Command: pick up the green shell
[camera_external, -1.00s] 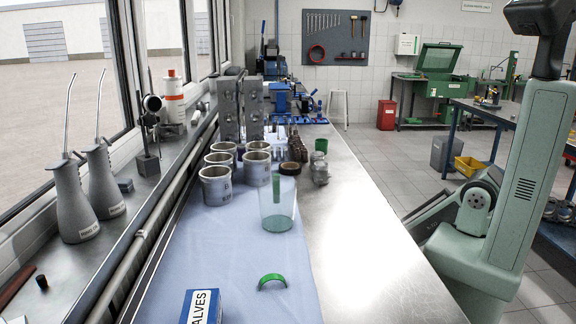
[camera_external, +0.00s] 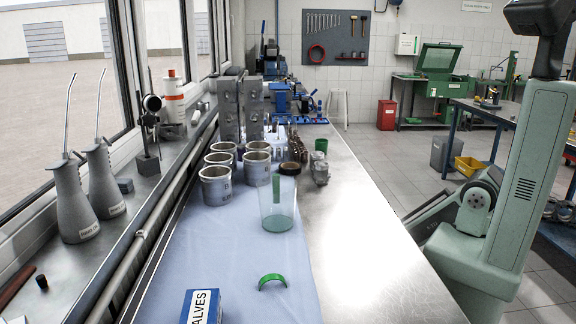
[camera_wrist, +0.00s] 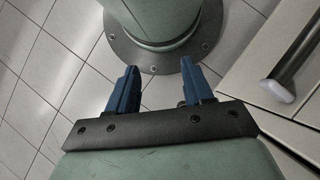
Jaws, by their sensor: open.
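A green shell (camera_external: 272,277), a thin curved half-ring, lies arched on the pale blue cloth (camera_external: 235,262) near the front of the bench. A second upright green piece (camera_external: 276,186) shows in or behind a clear beaker (camera_external: 278,218) farther back; I cannot tell which. In the wrist view, my gripper (camera_wrist: 161,82) has its two blue fingers spread wide with nothing between them. It points at the tiled floor and my own base, away from the bench. My gripper is outside the external view, and no shell shows in the wrist view.
A blue and white valves box (camera_external: 201,306) sits left of and nearer than the green shell. A small green cup (camera_external: 321,145) stands farther back. Bare metal bench top (camera_external: 375,265) lies clear at right.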

